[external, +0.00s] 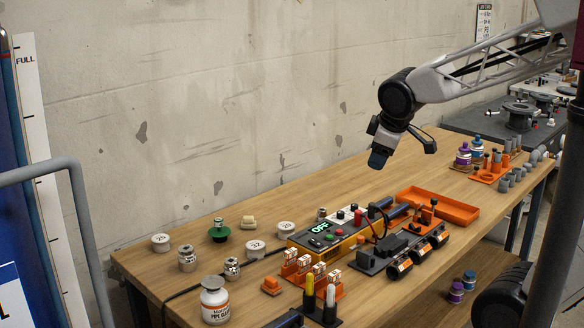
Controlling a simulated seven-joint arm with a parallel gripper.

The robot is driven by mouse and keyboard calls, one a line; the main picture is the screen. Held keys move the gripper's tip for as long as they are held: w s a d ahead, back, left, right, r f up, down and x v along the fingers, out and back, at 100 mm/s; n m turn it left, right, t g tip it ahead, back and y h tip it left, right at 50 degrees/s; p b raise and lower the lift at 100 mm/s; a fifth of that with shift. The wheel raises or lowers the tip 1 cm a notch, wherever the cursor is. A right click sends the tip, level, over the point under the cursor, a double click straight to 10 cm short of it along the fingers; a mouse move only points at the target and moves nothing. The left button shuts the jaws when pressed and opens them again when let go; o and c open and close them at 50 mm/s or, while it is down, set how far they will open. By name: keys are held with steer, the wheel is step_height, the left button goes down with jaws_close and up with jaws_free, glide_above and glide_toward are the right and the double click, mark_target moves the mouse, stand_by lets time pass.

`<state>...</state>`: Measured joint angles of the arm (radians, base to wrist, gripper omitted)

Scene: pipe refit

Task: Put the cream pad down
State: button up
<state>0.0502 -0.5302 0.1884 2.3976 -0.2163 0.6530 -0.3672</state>
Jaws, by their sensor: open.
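A small cream piece (248,222), which looks like the cream pad, lies on the wooden bench (190,268) near its wall-side edge. It sits between a green-based fitting and a white round cap, apart from both. My gripper (404,154) is high above the bench, up and to the right of the cream piece and well clear of it. It is open, and I see nothing held in it. Its fingers are small and dark in this view, so fine detail is unclear.
White caps marked 25 (161,242) and 32 (256,248), a green-based fitting (219,231) and metal fittings surround the cream piece. A control box reading OFF (320,236), an orange tray (438,206) and a white jar (214,300) also stand on the bench. Bare wood lies behind the tray.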

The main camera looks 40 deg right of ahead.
steer(key=s+a+m+g+y, duration=0.1)
steer(key=s+a+m, duration=0.3)
steer(key=s, duration=0.7)
steer(key=shift+s+f+m+g+y, duration=0.25)
steer(key=shift+m+g+y, duration=0.15)
steer(key=shift+m+g, duration=0.25)
steer(key=shift+o, duration=0.3)
